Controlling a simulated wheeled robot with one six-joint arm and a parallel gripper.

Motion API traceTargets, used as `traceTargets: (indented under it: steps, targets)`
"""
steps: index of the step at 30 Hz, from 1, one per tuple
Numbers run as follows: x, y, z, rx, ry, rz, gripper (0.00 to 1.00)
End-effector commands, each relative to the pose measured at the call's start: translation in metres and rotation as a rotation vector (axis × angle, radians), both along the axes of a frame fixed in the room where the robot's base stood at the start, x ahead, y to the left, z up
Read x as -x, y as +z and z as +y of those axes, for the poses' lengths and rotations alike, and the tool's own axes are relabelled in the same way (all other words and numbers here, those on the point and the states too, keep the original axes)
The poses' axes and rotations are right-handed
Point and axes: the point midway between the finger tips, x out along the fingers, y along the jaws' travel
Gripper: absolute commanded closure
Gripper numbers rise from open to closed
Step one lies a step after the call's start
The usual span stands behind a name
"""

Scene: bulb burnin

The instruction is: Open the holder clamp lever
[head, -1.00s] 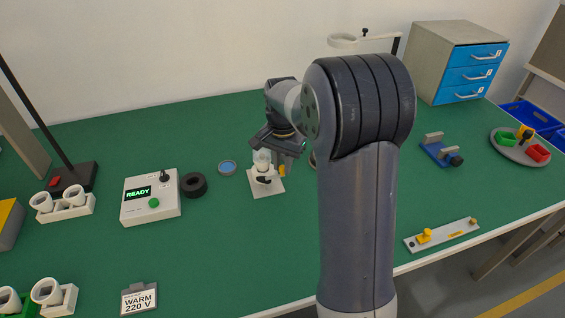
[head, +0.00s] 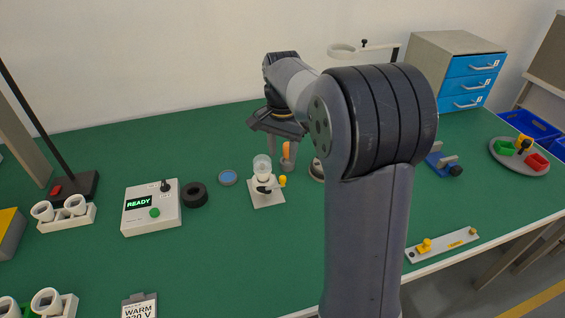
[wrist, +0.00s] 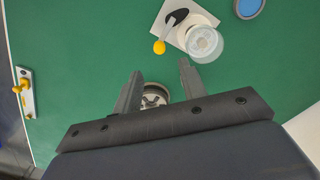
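The bulb holder is a white base plate (head: 267,198) with a clear, whitish cup-like part (head: 262,164) standing on it. It also shows at the top of the wrist view (wrist: 205,42). Its clamp lever has a dark pivot and a thin arm ending in a yellow knob (head: 283,181); in the wrist view the knob (wrist: 159,47) sticks out left of the holder. My gripper (wrist: 160,72) is open and empty, with the knob just beyond its fingertips in the picture, apart from it. In the head view my gripper (head: 280,150) hangs behind the holder.
A small round metal cup (wrist: 155,97) shows between my fingers, lower down. A blue disc (head: 228,177), a black ring (head: 194,194) and a READY control box (head: 151,208) stand left of the holder. A clamp plate (head: 441,245) lies at the front right.

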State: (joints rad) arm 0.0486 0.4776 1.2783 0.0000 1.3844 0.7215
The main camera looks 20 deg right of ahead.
Motion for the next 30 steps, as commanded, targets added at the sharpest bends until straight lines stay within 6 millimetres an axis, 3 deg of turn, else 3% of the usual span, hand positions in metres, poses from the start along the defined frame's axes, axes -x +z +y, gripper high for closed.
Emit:
traceTargets:
  steps: [6, 18, 23, 30]
  targets:
    - [0.000, 0.023, 0.000, 0.000, 0.000, 0.000, 0.60]
    - [0.000, 0.024, 0.000, 0.000, 0.000, 0.001, 0.60]
    - [0.001, 0.010, 0.000, -0.001, 0.000, 0.005, 0.60]
    - [0.001, -0.034, 0.000, 0.000, 0.000, 0.006, 0.60]
